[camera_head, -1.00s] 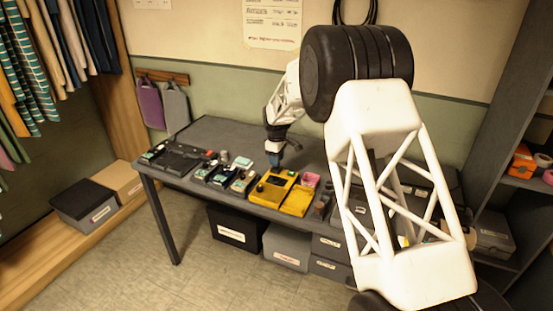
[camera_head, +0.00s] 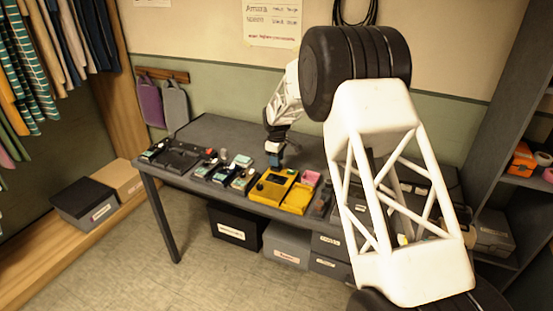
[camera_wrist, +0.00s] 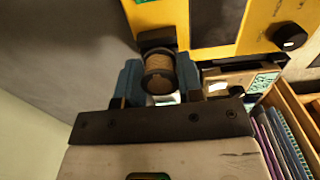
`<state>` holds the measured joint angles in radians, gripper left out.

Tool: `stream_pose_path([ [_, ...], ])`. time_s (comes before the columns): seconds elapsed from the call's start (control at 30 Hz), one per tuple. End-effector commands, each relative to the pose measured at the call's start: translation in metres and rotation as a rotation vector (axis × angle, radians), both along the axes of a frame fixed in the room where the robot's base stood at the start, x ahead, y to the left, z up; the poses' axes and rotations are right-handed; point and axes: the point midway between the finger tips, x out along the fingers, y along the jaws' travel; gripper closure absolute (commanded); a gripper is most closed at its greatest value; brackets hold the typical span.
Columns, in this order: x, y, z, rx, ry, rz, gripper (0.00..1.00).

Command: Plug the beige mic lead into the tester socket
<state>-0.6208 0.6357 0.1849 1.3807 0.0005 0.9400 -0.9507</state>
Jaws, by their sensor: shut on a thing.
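The yellow tester (camera_head: 257,193) sits on the dark table, and its yellow face with a black knob shows at the top of the wrist view (camera_wrist: 259,30). My gripper (camera_wrist: 159,82) has its blue fingers shut on the beige plug of the mic lead (camera_wrist: 160,62). A dark socket piece (camera_wrist: 156,37) on the tester's edge is directly beyond the plug. The plug's front end is at or against it; I cannot tell how far in it is. In the head view my gripper (camera_head: 274,158) is just behind the tester. The plug cannot be made out there.
Small pedals (camera_head: 242,180) and dark boxes stand left of the tester. A beige box (camera_wrist: 232,82) and a wooden rack with coloured sheets are at the wrist view's right. The rear table surface (camera_head: 225,133) is clear.

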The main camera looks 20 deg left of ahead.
Motion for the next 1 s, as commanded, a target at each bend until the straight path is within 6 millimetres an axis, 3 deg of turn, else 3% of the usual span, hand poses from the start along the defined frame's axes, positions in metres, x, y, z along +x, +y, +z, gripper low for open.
stream_pose_path([
  [0.77, 0.0000, 0.0000, -0.0081, 0.000, 0.000, 0.000, 0.88],
  [0.8, 0.0000, 0.0000, -0.0081, 0.000, 0.000, 0.000, 0.63],
  [1.0, 0.0000, 0.0000, -0.0081, 0.000, 0.000, 0.000, 0.36],
])
